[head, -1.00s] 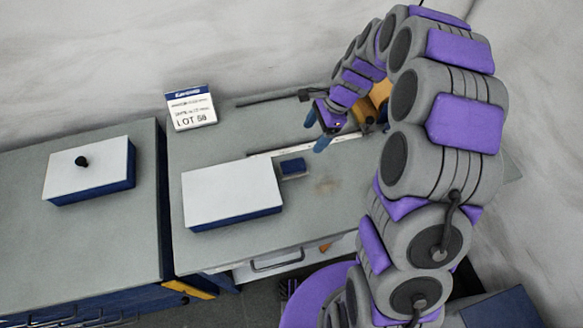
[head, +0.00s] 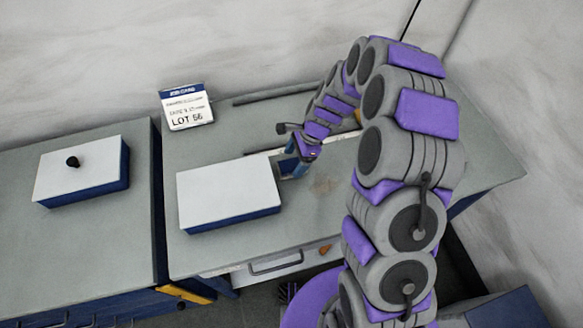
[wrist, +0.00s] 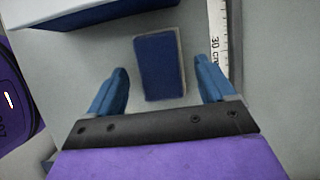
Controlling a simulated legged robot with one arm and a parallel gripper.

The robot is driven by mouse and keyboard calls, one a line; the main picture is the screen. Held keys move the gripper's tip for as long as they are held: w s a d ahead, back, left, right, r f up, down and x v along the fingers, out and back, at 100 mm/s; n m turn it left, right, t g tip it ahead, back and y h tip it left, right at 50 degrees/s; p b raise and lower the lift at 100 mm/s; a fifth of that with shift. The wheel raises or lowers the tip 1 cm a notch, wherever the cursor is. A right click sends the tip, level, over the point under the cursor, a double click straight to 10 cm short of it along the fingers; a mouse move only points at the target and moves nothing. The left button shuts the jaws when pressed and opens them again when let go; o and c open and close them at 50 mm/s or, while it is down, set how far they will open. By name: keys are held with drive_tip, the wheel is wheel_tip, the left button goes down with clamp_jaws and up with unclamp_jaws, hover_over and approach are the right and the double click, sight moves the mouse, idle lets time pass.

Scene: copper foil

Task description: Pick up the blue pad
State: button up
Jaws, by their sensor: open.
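The blue pad (wrist: 158,67) is a small dark blue block with a pale edge. In the wrist view it lies on the grey bench top, ahead of my gripper and between the lines of its two blue fingers. My gripper (wrist: 164,82) is open, with one finger on each side of the pad's near part and a gap on both sides. In the head view my gripper (head: 291,166) is over the pad's place, beside the white-topped box, and mostly hides the pad.
A white-topped blue box (head: 228,193) lies just left of my gripper. A ruler (wrist: 218,40) lies right of the pad in the wrist view. A lot card (head: 186,106) stands at the back. A knobbed box (head: 82,170) sits on the left bench.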

drive_tip(key=shift+x, duration=0.75)
drive_tip(key=shift+r, duration=0.1)
drive_tip(key=c, duration=1.3)
drive_tip(key=shift+o, duration=0.2)
drive_tip(key=shift+r, duration=0.1)
wheel_tip(320, 180, up, 3)
drive_tip(key=shift+w+r+p, duration=0.1)
drive_tip(key=shift+r+p, duration=0.15)
drive_tip(key=shift+p, duration=0.35)
drive_tip(key=s+d, duration=0.1)
drive_tip(key=s, duration=0.4)
drive_tip(key=s+d+r+p, duration=0.1)
drive_tip(key=s, duration=0.4)
drive_tip(key=s+d+p, duration=0.1)
drive_tip(key=s+d, duration=0.1)
drive_tip(key=s, duration=0.3)
drive_tip(key=shift+s+d+r, duration=0.1)
drive_tip(key=shift+s+r, duration=0.05)
drive_tip(key=shift+s, duration=0.2)
